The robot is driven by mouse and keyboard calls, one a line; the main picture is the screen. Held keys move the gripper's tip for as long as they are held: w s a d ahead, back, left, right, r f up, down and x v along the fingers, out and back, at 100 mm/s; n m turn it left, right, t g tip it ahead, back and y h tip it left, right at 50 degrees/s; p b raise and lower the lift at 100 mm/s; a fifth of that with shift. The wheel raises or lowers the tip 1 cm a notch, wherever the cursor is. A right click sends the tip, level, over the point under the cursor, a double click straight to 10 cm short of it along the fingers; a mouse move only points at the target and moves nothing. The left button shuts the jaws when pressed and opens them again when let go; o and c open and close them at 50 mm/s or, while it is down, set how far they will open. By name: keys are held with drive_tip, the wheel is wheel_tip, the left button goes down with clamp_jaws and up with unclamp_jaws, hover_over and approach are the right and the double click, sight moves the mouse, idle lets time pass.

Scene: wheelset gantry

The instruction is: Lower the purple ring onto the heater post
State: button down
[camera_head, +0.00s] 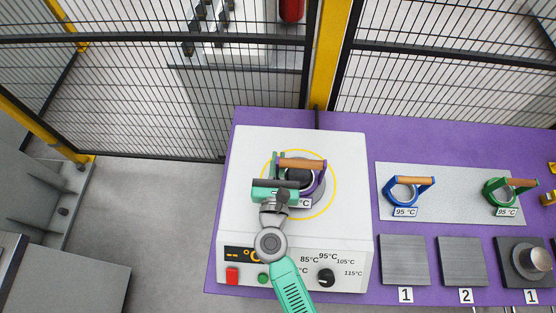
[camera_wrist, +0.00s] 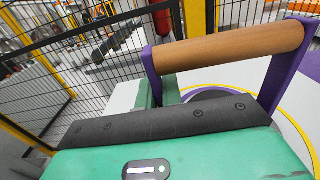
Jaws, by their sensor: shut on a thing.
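The purple ring (camera_head: 321,187) has purple uprights and a wooden handle (camera_head: 302,163). In the head view it is over the middle of the white heater (camera_head: 345,145), inside the yellow circle. The dark heater post (camera_head: 299,178) shows through the ring's opening. I cannot tell how far down the ring sits around it. My green gripper (camera_head: 276,172) is shut on the purple ring at the left of its handle and covers part of the ring and its label. In the wrist view the wooden handle (camera_wrist: 230,47) crosses beyond the gripper body, and the ring's lower part is mostly hidden.
The heater's front panel has a red button (camera_head: 232,276), a green button and a black dial (camera_head: 326,278). To the right, a blue ring (camera_head: 404,193) and a green ring (camera_head: 507,192) stand on a pale plate. Grey numbered pads lie before them. Mesh fencing stands behind the purple table.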

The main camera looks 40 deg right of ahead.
drive_tip(key=shift+f, duration=0.25)
drive_tip(key=c, duration=1.5)
unclamp_jaws()
drive_tip(key=v, duration=0.8)
drive_tip(key=shift+d+r, duration=0.1)
